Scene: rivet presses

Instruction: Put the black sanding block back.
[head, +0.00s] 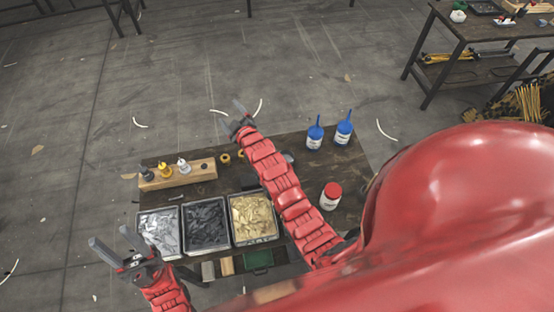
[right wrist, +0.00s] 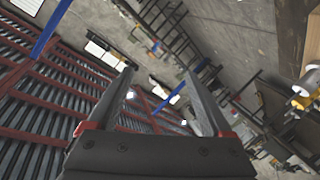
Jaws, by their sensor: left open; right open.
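I cannot make out a black sanding block for certain in either view. My left gripper (head: 108,236) is open and empty, left of the workbench (head: 315,165) near the silver-filled tray. My right gripper (head: 236,112) is open, beyond the bench's far edge; my right arm crosses above the bench and hides part of its middle. In the right wrist view the right gripper's fingers (right wrist: 160,78) stand apart with nothing between them.
Trays of silver pieces (head: 159,232), black pieces (head: 206,224) and gold pieces (head: 253,217) stand at the bench front. Behind is a wooden rack (head: 178,176) with small bottles. Blue bottles (head: 315,135) and a red-lidded jar (head: 330,196) stand right of my arm.

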